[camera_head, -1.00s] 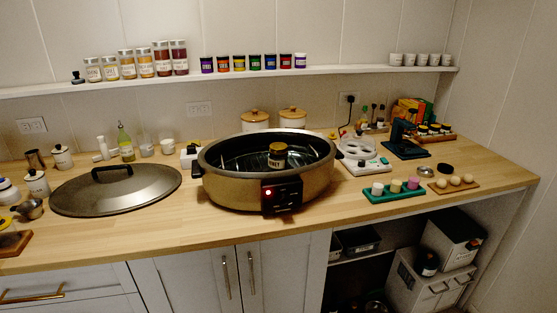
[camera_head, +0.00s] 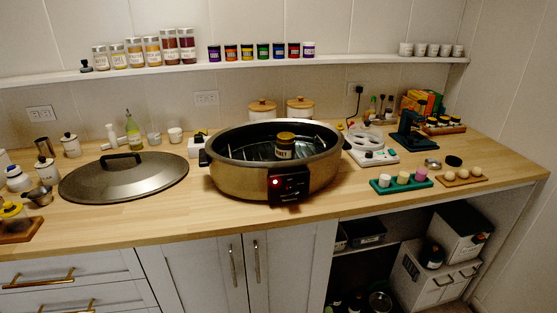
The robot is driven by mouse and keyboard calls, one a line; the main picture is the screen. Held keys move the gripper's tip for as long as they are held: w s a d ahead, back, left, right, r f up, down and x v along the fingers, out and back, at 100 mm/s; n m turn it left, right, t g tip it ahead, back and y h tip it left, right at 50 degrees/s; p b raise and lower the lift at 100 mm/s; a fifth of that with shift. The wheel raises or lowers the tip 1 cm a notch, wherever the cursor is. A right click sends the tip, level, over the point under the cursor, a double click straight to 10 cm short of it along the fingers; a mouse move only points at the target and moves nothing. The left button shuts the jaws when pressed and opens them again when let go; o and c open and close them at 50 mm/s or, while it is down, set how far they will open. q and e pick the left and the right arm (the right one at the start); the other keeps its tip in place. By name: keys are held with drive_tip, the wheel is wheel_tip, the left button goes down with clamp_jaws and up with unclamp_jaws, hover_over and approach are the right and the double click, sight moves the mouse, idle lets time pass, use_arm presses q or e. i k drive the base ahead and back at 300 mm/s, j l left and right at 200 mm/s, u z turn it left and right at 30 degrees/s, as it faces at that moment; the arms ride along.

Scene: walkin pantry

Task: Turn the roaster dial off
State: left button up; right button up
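The roaster (camera_head: 235,178) is an oval, bronze-coloured pan with a dark rim, standing on the wooden counter in the middle of the head view. A black control box (camera_head: 289,187) sits on its front side. A red light (camera_head: 275,183) glows on the box's left part. The dial is too small and dark for its setting to be read. A jar with a gold lid (camera_head: 285,147) stands inside the roaster. Neither of my grippers shows in this view.
The domed lid (camera_head: 124,179) lies on the counter left of the roaster. A green tray of small pots (camera_head: 402,186) and a white appliance (camera_head: 371,158) stand to the right. A wall shelf (camera_head: 240,62) holds jars. The counter in front of the roaster is clear.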

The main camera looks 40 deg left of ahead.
sight(291, 190)
drive_tip(key=u, duration=0.7)
